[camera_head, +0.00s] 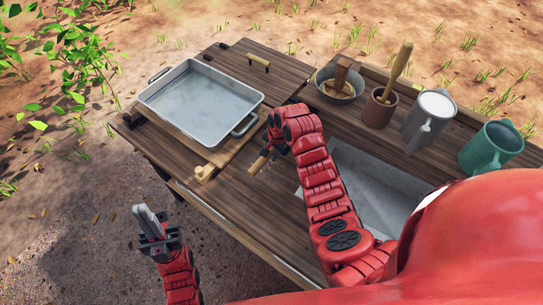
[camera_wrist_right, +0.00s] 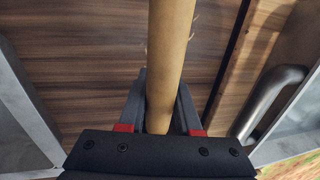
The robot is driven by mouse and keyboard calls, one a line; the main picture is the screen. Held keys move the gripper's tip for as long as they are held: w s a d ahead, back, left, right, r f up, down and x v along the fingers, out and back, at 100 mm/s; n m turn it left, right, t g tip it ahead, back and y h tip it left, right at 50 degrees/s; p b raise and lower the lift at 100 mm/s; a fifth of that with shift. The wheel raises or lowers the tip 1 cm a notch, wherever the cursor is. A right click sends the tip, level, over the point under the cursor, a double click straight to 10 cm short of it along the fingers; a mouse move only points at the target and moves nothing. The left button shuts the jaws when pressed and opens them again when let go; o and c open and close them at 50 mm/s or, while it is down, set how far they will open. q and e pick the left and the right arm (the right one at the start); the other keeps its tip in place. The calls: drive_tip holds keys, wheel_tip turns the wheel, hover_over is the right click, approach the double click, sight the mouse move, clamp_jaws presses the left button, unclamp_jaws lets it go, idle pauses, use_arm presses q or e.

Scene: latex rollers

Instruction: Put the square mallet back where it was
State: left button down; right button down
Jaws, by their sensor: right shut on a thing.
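My right gripper (camera_head: 272,148) is over the wooden table, to the right of the metal tray. It is shut on a light wooden rod, which shows in the right wrist view (camera_wrist_right: 170,60) between the two fingers (camera_wrist_right: 160,115). The rod looks like a mallet handle, but no square head is visible on it. Its end (camera_head: 258,163) shows just below the gripper in the head view. My left gripper (camera_head: 150,222) is off the table's near-left edge with nothing seen in it; its finger gap is unclear.
The grey metal tray (camera_head: 247,124) sits at the left of the table (camera_head: 245,195). Along the back stand a bowl (camera_head: 340,96) with a brown wooden piece, a brown cup (camera_head: 378,113) with a wooden handle, a grey mug (camera_head: 424,125) and a green mug (camera_head: 488,149).

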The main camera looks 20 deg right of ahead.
sight(269, 163)
wheel_tip(269, 163, down, 2)
drive_tip(key=shift+w+f+p, duration=0.1)
drive_tip(key=shift+f+p, duration=0.15)
drive_tip(key=shift+p, duration=0.25)
drive_tip(key=shift+f, duration=0.25)
drive_tip(key=shift+f, duration=0.15)
drive_tip(key=c, duration=0.6)
unclamp_jaws()
